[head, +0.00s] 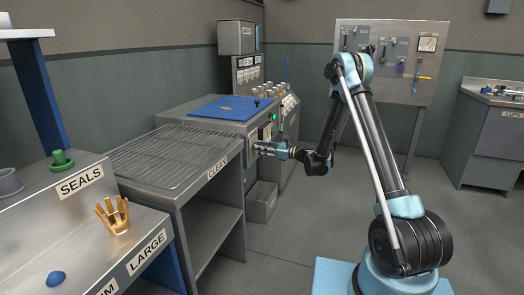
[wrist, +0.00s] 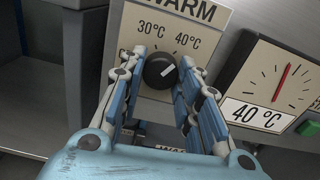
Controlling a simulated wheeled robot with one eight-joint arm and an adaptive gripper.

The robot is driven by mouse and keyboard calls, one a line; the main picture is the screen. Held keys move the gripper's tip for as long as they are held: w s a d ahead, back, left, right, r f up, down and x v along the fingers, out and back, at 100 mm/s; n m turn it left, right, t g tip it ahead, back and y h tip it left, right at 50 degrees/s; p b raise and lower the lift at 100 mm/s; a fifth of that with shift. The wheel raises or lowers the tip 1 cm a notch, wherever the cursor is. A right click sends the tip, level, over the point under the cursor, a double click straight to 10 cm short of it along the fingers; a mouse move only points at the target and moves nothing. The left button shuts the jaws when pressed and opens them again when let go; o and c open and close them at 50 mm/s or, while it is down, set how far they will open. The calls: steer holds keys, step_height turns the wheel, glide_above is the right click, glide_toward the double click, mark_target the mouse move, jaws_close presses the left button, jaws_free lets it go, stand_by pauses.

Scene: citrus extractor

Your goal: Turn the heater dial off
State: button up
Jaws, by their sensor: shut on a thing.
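The heater dial (wrist: 160,70) is a black round knob with a white pointer line on a cream plate (wrist: 190,18) marked WARM, 30°C and 40°C. Its pointer slants up and right, toward the 40°C mark. My gripper (wrist: 161,66) has a finger on each side of the knob and is shut on it. In the head view my gripper (head: 259,148) is level against the front of the grey machine (head: 190,118), and the dial is hidden there. A gauge (wrist: 275,82) with a red needle and a 40 °C label sits right of the dial.
The CLEAN rack table (head: 165,155) stands left of my gripper. A blue mat (head: 232,107) lies on the machine. A grey bin (head: 262,201) is on the floor below my gripper. The SEALS bench (head: 60,225) is front left. Open floor lies below my arm.

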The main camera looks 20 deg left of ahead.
steer(key=shift+w+n, duration=0.1)
steer(key=shift+n, duration=11.9)
steer(key=o, duration=1.1)
steer(key=shift+c, duration=0.2)
